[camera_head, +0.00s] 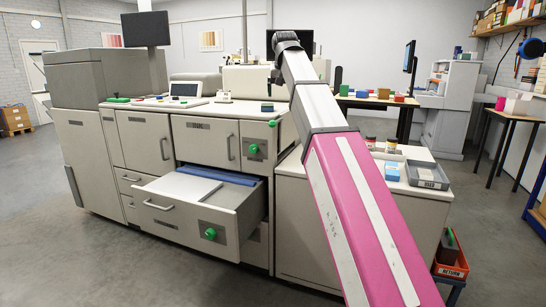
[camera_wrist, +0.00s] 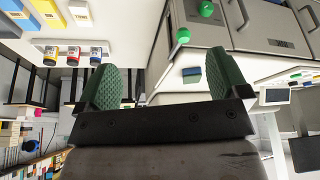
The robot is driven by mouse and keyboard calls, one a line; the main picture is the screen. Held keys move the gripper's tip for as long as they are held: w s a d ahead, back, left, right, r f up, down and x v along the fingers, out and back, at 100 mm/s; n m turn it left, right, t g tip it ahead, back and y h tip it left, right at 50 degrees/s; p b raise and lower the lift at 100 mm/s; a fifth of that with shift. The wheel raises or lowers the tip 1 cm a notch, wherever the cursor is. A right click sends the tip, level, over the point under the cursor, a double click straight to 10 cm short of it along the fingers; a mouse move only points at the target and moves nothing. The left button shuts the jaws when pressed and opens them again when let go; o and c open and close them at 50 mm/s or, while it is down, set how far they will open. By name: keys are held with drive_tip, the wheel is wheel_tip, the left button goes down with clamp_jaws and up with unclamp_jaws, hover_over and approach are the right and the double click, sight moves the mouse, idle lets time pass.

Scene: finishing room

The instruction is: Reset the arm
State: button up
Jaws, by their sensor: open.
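My arm reaches up and forward across the head view, its far end above the large grey printing machine (camera_head: 140,140). My gripper (camera_wrist: 155,88) shows in the wrist view with two green textured fingers set wide apart. Nothing is between the fingers. In the head view the gripper itself cannot be made out clearly at the arm's far end. The wrist view is turned over, with the machine's cabinet front and green knobs at its top.
A drawer (camera_head: 160,222) with white sheets and a blue piece stands pulled out of the machine. A side counter (camera_head: 300,200) holds jars, small boxes and a grey tray (camera_head: 428,176). An orange bin (camera_head: 452,262) stands at the lower right.

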drive_tip(key=s+d+f+g, duration=0.1)
drive_tip(key=d+f, duration=0.2)
drive_tip(key=f, duration=0.9)
drive_tip(key=s+d+f, duration=0.1)
drive_tip(key=d+f, duration=0.1)
drive_tip(key=f, duration=1)
drive_tip(key=s+d+f+g, duration=0.1)
drive_tip(key=d+f, duration=0.2)
drive_tip(key=f, duration=0.8)
drive_tip(key=s+d+f, duration=0.2)
drive_tip(key=s+f, duration=0.4)
drive_tip(key=f, duration=0.3)
drive_tip(key=s+d+f+g, duration=0.1)
drive_tip(key=s+d+f, duration=0.1)
drive_tip(key=s+f, duration=0.4)
drive_tip(key=s+d+f+g, duration=0.1)
drive_tip(key=s+d+f, duration=0.2)
drive_tip(key=f, duration=0.9)
drive_tip(key=s, duration=0.3)
drive_tip(key=shift+s+f, duration=0.2)
drive_tip(key=shift+f, duration=0.05)
